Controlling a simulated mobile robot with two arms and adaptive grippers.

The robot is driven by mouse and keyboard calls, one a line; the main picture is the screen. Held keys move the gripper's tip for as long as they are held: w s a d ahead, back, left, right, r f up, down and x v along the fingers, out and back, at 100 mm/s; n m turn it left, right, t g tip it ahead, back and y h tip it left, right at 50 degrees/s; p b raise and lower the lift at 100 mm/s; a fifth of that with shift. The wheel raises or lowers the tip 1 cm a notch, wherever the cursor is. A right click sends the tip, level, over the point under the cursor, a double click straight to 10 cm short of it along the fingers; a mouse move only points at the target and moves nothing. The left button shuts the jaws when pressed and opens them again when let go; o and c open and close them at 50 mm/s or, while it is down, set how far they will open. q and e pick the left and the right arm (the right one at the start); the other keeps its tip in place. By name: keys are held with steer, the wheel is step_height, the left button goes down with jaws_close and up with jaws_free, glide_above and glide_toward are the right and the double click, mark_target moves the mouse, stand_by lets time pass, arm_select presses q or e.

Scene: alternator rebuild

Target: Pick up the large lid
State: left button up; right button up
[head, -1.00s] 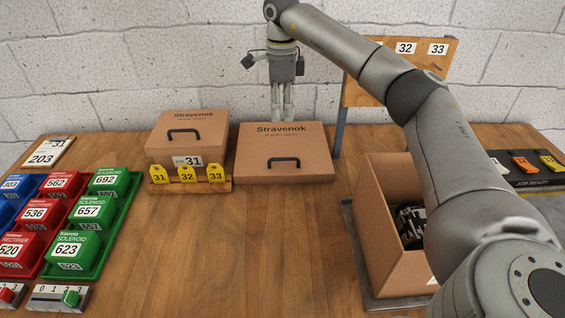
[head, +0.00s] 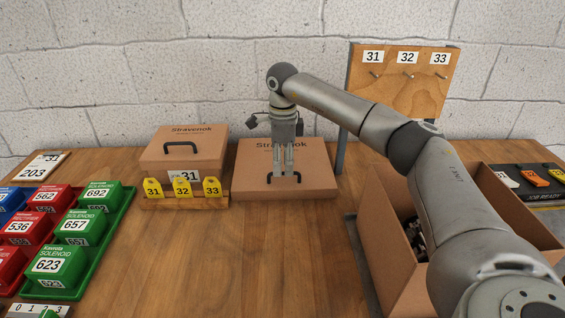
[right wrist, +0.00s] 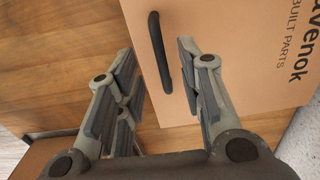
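The large lid (head: 315,185) is a flat brown cardboard lid marked Stravenok, lying on the table at centre, with a black handle (head: 270,180) on top. My right gripper (head: 284,172) points down over it, its fingers at the handle and hiding part of it. In the right wrist view the lid (right wrist: 225,50) lies beneath the fingers. The handle (right wrist: 160,52) shows between the two spread fingers of my right gripper (right wrist: 158,65), with gaps on both sides. My left gripper is not in view.
A smaller Stravenok box (head: 205,152) with a handled lid stands left of the large lid, behind a rack of yellow tags (head: 182,188). A numbered board (head: 400,85) stands behind right. An open carton (head: 390,245) is at right, coloured boxes at left. The front middle of the table is clear.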

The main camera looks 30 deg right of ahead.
steer(key=f, duration=0.4)
steer(key=shift+d, duration=0.2)
jaws_close()
